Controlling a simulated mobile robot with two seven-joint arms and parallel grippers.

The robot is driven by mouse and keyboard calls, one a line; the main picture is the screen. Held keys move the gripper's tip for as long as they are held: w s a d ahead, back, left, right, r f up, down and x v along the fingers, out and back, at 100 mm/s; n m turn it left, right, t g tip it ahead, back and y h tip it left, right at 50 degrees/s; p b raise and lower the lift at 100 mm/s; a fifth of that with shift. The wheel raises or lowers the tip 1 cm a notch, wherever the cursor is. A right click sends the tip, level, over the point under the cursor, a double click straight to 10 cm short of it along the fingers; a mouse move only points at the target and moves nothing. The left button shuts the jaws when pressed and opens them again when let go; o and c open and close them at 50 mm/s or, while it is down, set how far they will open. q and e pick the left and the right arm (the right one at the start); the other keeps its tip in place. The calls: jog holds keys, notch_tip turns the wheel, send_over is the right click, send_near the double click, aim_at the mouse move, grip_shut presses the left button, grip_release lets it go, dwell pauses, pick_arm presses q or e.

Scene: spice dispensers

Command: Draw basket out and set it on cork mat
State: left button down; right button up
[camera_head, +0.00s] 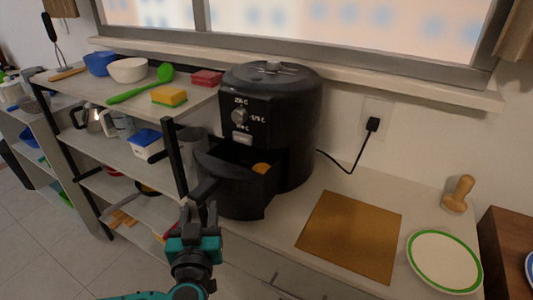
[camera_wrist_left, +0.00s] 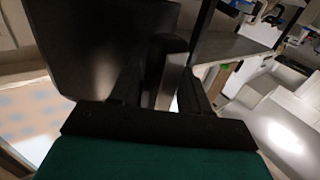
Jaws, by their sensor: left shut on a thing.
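The black air-fryer basket (camera_head: 238,187) is partly drawn out of the black air fryer (camera_head: 270,115) on the counter. Something orange-brown (camera_head: 261,168) shows inside it. My left gripper (camera_head: 199,212) is shut on the basket's handle (camera_head: 204,190), in front of the fryer. In the left wrist view the two dark fingers (camera_wrist_left: 168,90) stand on either side of the handle (camera_wrist_left: 168,55), with the dark basket (camera_wrist_left: 95,45) beyond. The brown cork mat (camera_head: 350,236) lies bare on the counter to the right of the basket. My right gripper is not in view.
A white plate with a green rim (camera_head: 444,261) lies right of the mat, with a wooden tamper (camera_head: 459,194) behind it. A power cord (camera_head: 357,157) runs from the fryer to the wall socket. A shelf rack (camera_head: 130,150) with kitchenware stands at the left.

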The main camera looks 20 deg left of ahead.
pick_arm(q)
jog(key=shift+s+a+r, duration=0.1)
jog(key=shift+s+a, duration=0.05)
jog(key=shift+s, duration=1.25)
jog(key=shift+s+a, duration=0.1)
jog(key=shift+s, duration=1.3)
jog(key=s, duration=0.4)
jog(key=shift+a, duration=0.2)
dwell(0.8)
